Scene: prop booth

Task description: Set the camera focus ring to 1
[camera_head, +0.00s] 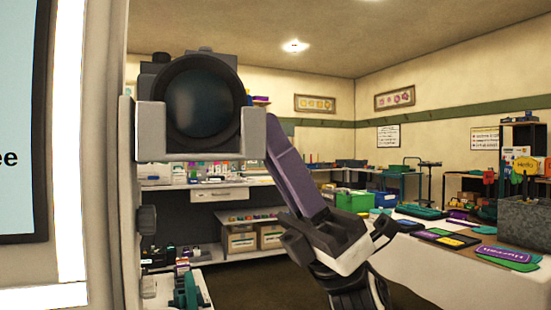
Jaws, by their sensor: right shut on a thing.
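The camera (205,52) is a dark body at the upper left, its large round lens (203,97) facing me. The black focus ring (236,92) is the round rim around the dark glass. No number or mark on it can be read from here. My right gripper (200,130) comes up from the lower right on a purple and grey arm part. Its light grey jaws stand at the left and right sides of the lens, shut on the ring. The jaws hide the lower sides of the lens and camera. My left gripper is out of view.
A pale booth edge with a screen (24,120) stands close at the left, with dark knobs (147,220) below the camera. Behind are shelves with boxes (240,240). A white table (440,270) with coloured signs and a grey bin (525,222) stands at the right.

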